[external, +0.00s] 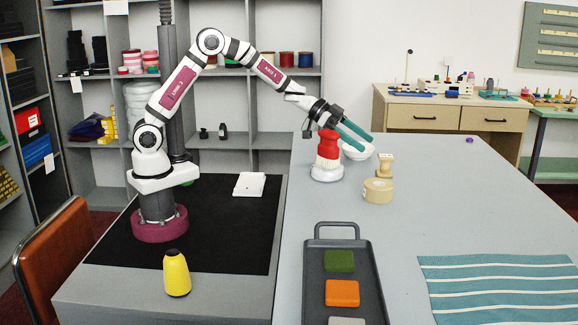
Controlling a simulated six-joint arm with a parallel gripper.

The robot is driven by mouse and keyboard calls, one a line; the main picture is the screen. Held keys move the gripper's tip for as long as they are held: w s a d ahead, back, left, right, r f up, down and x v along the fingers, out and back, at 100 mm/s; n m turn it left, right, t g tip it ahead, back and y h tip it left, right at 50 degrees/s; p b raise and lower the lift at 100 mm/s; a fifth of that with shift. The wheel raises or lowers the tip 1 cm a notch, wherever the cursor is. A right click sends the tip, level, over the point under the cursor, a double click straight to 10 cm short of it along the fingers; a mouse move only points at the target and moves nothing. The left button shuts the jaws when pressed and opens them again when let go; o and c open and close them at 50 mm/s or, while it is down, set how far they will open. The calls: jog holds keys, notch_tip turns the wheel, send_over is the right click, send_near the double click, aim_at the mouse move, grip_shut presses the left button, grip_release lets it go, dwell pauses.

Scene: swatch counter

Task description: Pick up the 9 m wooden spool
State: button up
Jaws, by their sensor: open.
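A small pale wooden spool (385,166) stands upright on the grey counter, right of the white bowl. A wider tan roll (378,191) with a small mark on its side sits just in front of it. No "9 m" lettering is legible on either. My gripper (366,145) has two teal fingers, open and apparently empty, pointing down to the right. In the picture its tips are over the white bowl (358,150), up and left of the spool. How high they are above the counter I cannot tell.
A red-and-white brush-like object (327,158) stands below my wrist, left of the bowl. A dark tray (373,278) with coloured blocks is in front. A striped teal cloth (500,285) lies front right. The counter's right middle is clear.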

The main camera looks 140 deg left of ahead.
aim_at(382, 155)
jog(key=x, duration=0.7)
jog(key=shift+w, duration=0.15)
grip_shut()
